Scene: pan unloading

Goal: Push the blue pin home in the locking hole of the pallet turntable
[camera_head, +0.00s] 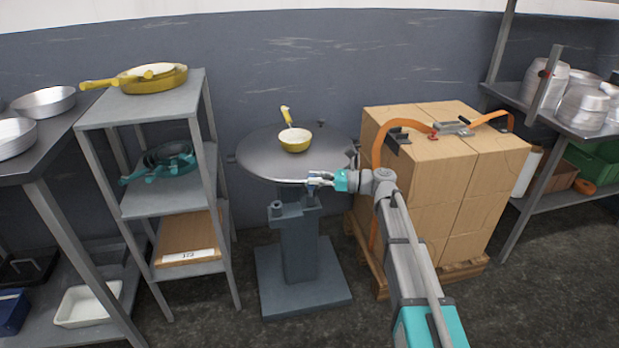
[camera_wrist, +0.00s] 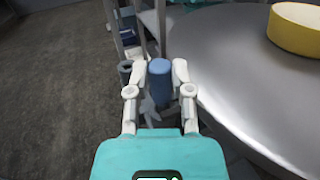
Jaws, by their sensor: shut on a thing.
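The blue pin (camera_wrist: 160,72) stands roughly upright between the two pale fingers of my gripper (camera_wrist: 160,80) in the wrist view. My gripper is shut on it, beside the turntable's near rim. In the head view my gripper (camera_head: 317,180) is at the front edge of the round grey turntable (camera_head: 260,163). The turntable's metal top also fills the right of the wrist view (camera_wrist: 225,65). A short grey tube with a dark opening (camera_wrist: 125,70), possibly the locking hole, shows left of the fingers, apart from the pin. The pin's lower end is hidden.
A yellow pan (camera_head: 295,142) rests on the turntable. The grey pedestal (camera_head: 299,245) stands below it. Strapped cartons (camera_head: 430,180) on a pallet stand close on the right. A shelf rack (camera_head: 160,195) with pans stands on the left.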

